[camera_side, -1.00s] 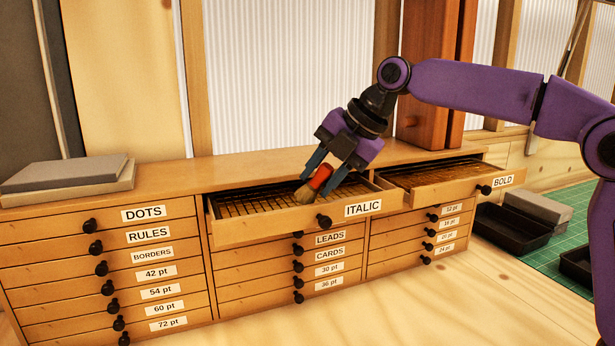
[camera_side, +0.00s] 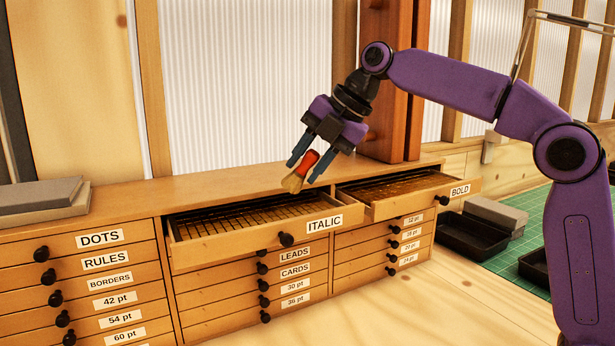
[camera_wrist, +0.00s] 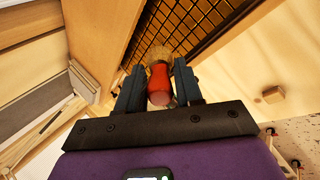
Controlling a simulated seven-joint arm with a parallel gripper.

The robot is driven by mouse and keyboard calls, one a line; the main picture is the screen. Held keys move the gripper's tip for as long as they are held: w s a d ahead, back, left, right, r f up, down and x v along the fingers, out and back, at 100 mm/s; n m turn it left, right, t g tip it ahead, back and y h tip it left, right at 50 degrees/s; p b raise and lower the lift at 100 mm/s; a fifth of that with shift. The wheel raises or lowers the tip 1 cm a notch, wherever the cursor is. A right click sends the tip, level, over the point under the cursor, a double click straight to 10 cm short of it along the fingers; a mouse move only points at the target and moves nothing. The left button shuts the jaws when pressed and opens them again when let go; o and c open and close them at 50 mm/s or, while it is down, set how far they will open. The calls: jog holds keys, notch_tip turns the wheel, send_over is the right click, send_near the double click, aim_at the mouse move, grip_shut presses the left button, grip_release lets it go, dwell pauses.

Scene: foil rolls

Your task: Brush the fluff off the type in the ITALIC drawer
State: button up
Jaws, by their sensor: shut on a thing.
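My gripper (camera_side: 311,163) is shut on a brush (camera_side: 308,164) with a red handle and pale tan bristles. The bristles point down and to the left, above the open ITALIC drawer (camera_side: 250,242) and apart from it. In the wrist view the red brush handle (camera_wrist: 159,82) sits between the two fingers of my gripper (camera_wrist: 158,88), with the bristles beyond it. The ITALIC drawer is pulled out and shows a grid of small compartments, also in the wrist view (camera_wrist: 205,42). No fluff can be made out in it at this size.
The BOLD drawer (camera_side: 400,204) is also pulled out, to the right. Closed drawers with black knobs fill the rest of the cabinet. Grey boxes (camera_side: 42,196) lie on top at the left. A black tray (camera_side: 470,235) stands at the right by a green mat (camera_side: 520,249).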

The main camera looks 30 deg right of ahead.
jog(key=shift+r, duration=1.7)
jog(key=shift+w+d+f+n+g+y, duration=0.15)
jog(key=shift+w+d+f+g+y, duration=0.2)
jog(key=shift+d, duration=0.3)
jog(key=shift+w+d+f+n+g+y, duration=0.15)
jog(key=shift+w+d+g, duration=0.25)
jog(key=shift+d, duration=0.2)
jog(key=shift+r, duration=0.15)
